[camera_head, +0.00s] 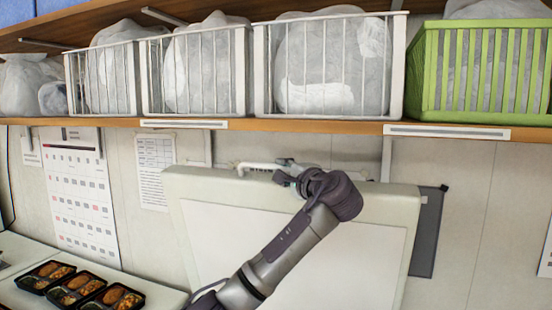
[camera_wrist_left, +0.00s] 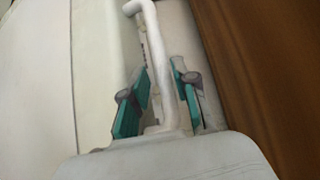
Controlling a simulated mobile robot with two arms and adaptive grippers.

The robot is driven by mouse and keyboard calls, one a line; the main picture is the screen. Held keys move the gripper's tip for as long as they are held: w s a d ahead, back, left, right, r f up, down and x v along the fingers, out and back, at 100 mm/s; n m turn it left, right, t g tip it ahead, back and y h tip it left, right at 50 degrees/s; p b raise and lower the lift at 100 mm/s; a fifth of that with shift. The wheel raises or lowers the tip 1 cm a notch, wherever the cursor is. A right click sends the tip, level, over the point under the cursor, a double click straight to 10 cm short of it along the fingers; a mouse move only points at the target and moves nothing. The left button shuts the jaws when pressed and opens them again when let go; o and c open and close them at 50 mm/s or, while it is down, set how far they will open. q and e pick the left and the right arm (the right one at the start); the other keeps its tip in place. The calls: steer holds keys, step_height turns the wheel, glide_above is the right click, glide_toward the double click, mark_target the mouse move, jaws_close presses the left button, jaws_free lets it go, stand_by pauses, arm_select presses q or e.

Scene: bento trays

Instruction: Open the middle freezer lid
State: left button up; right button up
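The freezer lid (camera_head: 400,206) is a large pale panel, raised nearly upright against the back wall in the head view. Its white handle (camera_head: 255,168) runs along the top edge. My left gripper (camera_head: 282,170) is at this handle, at the top of the lid. In the left wrist view its two teal-padded fingers (camera_wrist_left: 160,95) stand on either side of the white handle bar (camera_wrist_left: 154,45). The fingers look spread, with a narrow gap beside the bar; contact is hard to judge. My right gripper is not in view.
A wooden shelf (camera_head: 290,124) with white wire baskets (camera_head: 200,112) and a green basket (camera_head: 430,112) runs just above the lid. Black bento trays (camera_head: 75,290) sit on a white surface at lower left. A calendar (camera_head: 75,190) hangs on the wall.

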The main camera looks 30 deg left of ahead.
mark_target(278, 167)
arm_select(q)
steer(key=x, duration=0.2)
steer(key=p+x, duration=0.1)
steer(key=shift+w+a+r, duration=0.15)
steer(key=shift+a+r, duration=0.05)
steer(key=shift+a, duration=0.2)
steer(key=shift+w, duration=0.1)
steer(key=shift+w+a+f, duration=0.15)
steer(key=shift+c, duration=0.2)
jaws_close()
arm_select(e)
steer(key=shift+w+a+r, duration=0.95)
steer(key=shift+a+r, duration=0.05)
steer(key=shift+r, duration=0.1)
